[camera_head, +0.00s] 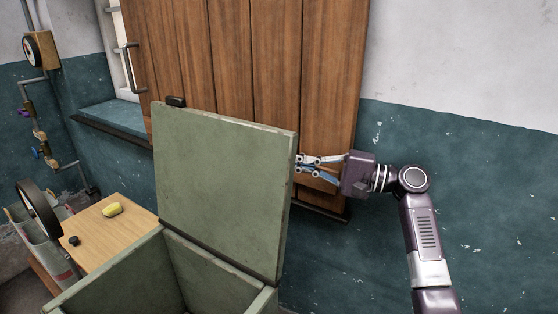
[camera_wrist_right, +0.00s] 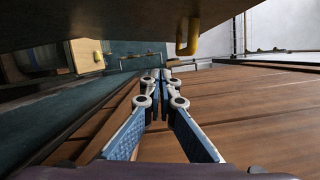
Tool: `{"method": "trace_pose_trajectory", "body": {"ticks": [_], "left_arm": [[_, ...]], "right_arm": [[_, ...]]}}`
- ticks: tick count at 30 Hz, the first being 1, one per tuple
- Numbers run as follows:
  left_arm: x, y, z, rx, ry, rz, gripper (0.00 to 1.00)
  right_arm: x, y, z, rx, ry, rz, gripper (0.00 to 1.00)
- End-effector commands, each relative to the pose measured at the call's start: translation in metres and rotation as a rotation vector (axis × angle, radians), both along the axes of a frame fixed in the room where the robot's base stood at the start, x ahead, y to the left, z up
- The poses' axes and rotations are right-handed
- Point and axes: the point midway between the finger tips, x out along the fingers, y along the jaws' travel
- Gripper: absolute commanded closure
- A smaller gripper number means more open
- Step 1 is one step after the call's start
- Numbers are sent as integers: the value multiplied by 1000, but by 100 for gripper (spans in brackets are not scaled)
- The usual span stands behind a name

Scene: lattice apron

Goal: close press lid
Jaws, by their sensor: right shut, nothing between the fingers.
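The press lid (camera_head: 222,190) is a flat green panel. It stands up, leaning slightly back, from the rear edge of an open green box, the press (camera_head: 120,275). A small dark piece (camera_head: 175,101) sits on the lid's top left corner. My right gripper (camera_head: 300,165) is at the lid's right edge, with its fingertips partly hidden behind it. In the wrist view the right gripper (camera_wrist_right: 160,78) is shut and empty, and the lid (camera_wrist_right: 110,22) spans the top as a dark panel. Whether the fingers touch the lid I cannot tell. My left gripper is out of view.
Wooden boards (camera_head: 275,70) stand close behind the lid and the right gripper. A wooden table (camera_head: 100,225) at left holds a yellow object (camera_head: 112,209) and a small dark knob (camera_head: 74,241). A round magnifier-like frame (camera_head: 38,208) stands beside it. Pipes with valves run up the left wall.

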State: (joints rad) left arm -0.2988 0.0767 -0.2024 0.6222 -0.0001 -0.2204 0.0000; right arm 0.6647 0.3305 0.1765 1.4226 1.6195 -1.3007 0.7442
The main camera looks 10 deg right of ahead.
Motion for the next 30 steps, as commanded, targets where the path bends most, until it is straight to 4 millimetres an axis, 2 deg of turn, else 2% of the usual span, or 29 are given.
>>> {"method": "trace_pose_trajectory", "body": {"ticks": [4, 12, 21, 30], "left_arm": [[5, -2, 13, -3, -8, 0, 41], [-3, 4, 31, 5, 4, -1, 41], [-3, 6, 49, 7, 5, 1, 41], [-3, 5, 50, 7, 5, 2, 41]], "right_arm": [[15, 27, 5, 4, 2, 5, 100], [45, 77, 8, 2, 2, 3, 100], [21, 99, 11, -2, 1, -1, 100], [17, 102, 10, -2, 1, -3, 100]]}}
